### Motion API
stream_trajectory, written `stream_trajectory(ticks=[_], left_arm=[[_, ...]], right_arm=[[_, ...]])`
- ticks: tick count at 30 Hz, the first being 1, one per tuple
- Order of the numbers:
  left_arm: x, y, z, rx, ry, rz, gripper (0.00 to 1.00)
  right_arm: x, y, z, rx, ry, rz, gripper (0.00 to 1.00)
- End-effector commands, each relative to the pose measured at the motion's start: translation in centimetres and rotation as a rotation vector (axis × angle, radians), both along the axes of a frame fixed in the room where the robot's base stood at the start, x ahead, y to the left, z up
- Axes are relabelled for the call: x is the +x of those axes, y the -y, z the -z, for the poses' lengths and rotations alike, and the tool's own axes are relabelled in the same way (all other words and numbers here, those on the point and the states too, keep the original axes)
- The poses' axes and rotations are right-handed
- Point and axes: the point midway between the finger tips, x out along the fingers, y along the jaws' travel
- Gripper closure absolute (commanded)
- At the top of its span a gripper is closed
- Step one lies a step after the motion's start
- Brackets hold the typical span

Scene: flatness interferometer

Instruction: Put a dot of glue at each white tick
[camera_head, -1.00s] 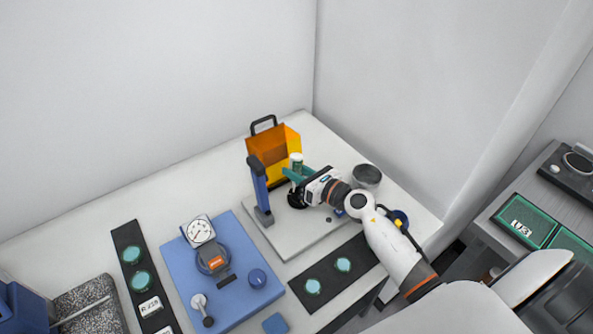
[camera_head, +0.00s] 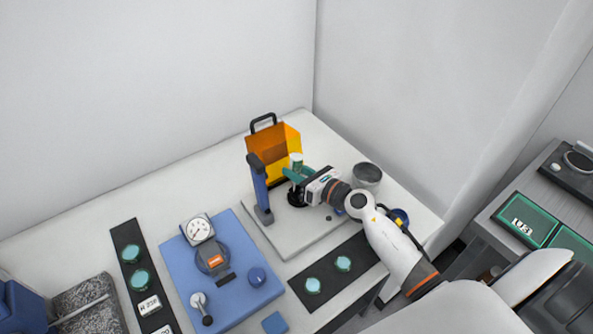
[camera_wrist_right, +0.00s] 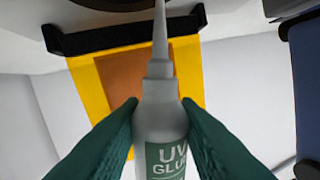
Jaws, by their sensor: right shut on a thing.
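My right gripper (camera_head: 298,172) is shut on the UV glue bottle (camera_head: 296,160), with its green fingers on both sides of it. In the right wrist view the bottle (camera_wrist_right: 162,130) is white with a green "UV GLUE" label and a long tapered nozzle (camera_wrist_right: 160,35). In the head view the bottle is above a black round part (camera_head: 296,197) on the light grey plate (camera_head: 290,238). The nozzle tip is cut off at the wrist view's top edge, so I cannot tell whether it touches anything. I see no white ticks. My left gripper is not in view.
An orange shield (camera_head: 270,145) with a black handle stands behind the bottle, and a blue post (camera_head: 258,190) stands left of it. A grey bowl (camera_head: 367,177) is at the right. A blue plate with a dial gauge (camera_head: 199,229) and a black strip (camera_head: 325,285) with teal discs lie nearer.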

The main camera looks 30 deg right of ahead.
Motion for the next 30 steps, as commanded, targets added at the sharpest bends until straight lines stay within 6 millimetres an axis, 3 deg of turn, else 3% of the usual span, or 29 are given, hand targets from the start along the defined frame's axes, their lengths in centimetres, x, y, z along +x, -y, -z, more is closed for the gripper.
stream_trajectory(ticks=[30], left_arm=[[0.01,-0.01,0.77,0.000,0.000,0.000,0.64]], right_arm=[[0.03,-0.01,0.84,0.001,0.001,0.000,0.93]])
